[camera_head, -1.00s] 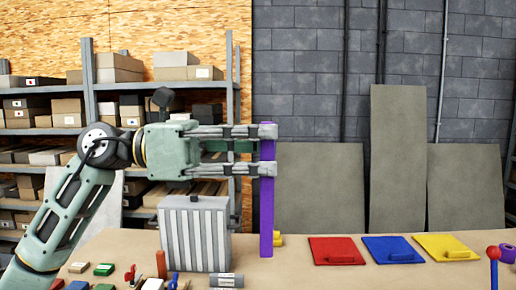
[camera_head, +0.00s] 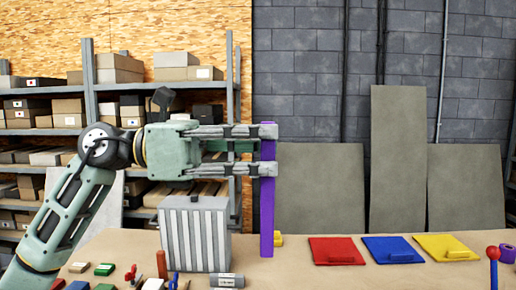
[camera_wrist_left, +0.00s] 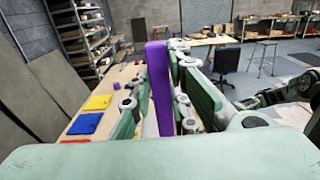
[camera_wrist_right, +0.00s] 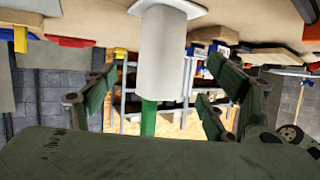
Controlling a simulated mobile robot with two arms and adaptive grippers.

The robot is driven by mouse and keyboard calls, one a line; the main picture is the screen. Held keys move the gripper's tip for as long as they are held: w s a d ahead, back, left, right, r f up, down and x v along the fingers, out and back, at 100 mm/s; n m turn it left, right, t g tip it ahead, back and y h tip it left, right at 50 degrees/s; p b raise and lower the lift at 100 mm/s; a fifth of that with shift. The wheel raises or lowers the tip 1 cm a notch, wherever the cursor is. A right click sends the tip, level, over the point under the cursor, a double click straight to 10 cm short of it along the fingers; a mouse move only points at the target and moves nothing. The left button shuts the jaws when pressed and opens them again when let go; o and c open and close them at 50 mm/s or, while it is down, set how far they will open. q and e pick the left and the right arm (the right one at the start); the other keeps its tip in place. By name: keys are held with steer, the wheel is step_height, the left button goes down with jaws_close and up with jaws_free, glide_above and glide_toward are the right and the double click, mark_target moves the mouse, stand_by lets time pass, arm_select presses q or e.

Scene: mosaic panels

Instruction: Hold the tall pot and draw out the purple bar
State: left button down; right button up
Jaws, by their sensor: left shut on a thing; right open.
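A long purple bar (camera_head: 267,215) stands upright in the head view, right of a grey ribbed box (camera_head: 195,232). My left gripper (camera_head: 268,150) is shut on its upper part. The bar's lower end is close to the table; I cannot tell if they touch. The bar also fills the middle of the left wrist view (camera_wrist_left: 160,85). In the right wrist view, which is upside down, a white cylinder on a flat base (camera_wrist_right: 163,55) has a green bar (camera_wrist_right: 148,118) at its other end. My right gripper (camera_wrist_right: 163,75) is open, its fingers to either side of the cylinder in the picture.
Red (camera_head: 336,251), blue (camera_head: 393,250) and yellow (camera_head: 447,247) panels with handles lie on the table (camera_head: 310,275) at the right. Small blocks and tools lie at the front left. A red-knobbed post (camera_head: 493,262) stands at the right edge. Shelves and leaning boards are behind.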

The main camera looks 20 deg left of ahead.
steer(key=shift+s+d+r, duration=0.3)
steer(key=shift+s+d, duration=0.05)
steer(key=shift+s, duration=0.05)
steer(key=shift+d, duration=0.1)
steer(key=w+d+b, duration=0.3)
steer(key=d+b, duration=0.1)
steer(key=d, duration=0.5)
steer(key=shift+d, duration=0.2)
stand_by(1.1)
steer(key=shift+s, duration=0.1)
